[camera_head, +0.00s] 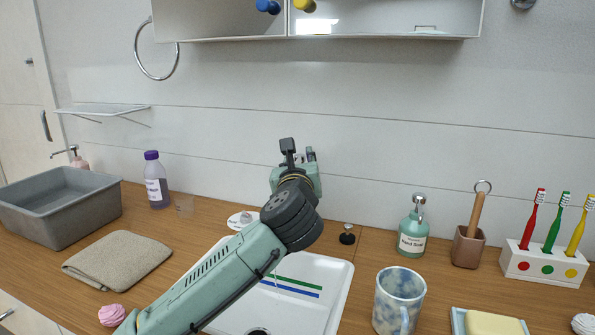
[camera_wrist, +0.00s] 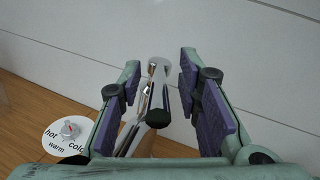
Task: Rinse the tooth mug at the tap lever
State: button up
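The tooth mug, likely the blue-and-white mottled mug (camera_head: 399,301), stands upright on the counter right of the white sink (camera_head: 338,282). Its handle faces the front. My gripper (camera_head: 299,156) is raised above the back of the sink, far from the mug. In the wrist view my gripper (camera_wrist: 160,66) is open, its two purple-padded fingers well apart. The chrome tap with its lever (camera_wrist: 157,72) shows between and beyond the fingers, without clear contact. A dark round end sits low on it. In the head view my arm and gripper hide the tap.
A hot-warm-cold dial (camera_wrist: 68,131) lies left of the tap. A soap bottle (camera_head: 412,232), a brown holder (camera_head: 468,247), a toothbrush stand (camera_head: 543,266) and a soap dish (camera_head: 458,320) line the right. A grey tub (camera_head: 60,208) and folded towel (camera_head: 117,262) occupy the left.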

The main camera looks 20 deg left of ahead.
jog(key=v, duration=1.1)
jog(key=shift+f, duration=0.1)
